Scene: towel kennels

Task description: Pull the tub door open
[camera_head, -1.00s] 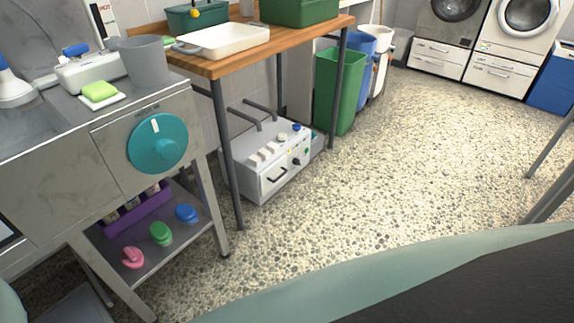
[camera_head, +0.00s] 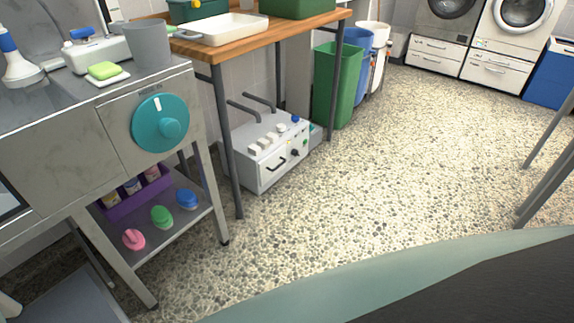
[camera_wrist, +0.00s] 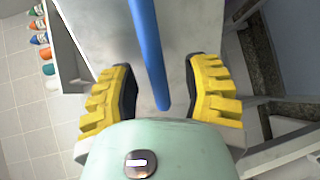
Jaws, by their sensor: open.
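My gripper (camera_wrist: 160,98) is open in the wrist view, with a yellow ribbed finger on each side. A blue bar (camera_wrist: 150,50) runs down from the top edge and ends between the fingers, with a gap on both sides; it looks like a handle, but I cannot tell if they touch in depth. A plain grey panel (camera_wrist: 177,40) lies behind the bar; I cannot tell for sure that it is the tub door. In the head view the steel tub (camera_head: 55,160) stands at the left, a teal dial (camera_head: 160,122) on its front. My gripper is outside that view.
Under the tub, a shelf (camera_head: 190,222) holds a purple caddy (camera_head: 135,197) and pink, green and blue items. A wooden table (camera_head: 250,42) stands right of it, with a grey control box (camera_head: 270,155) below. Pebbled floor (camera_head: 400,160) is clear to the right. Bottles (camera_wrist: 40,40) show in the wrist view.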

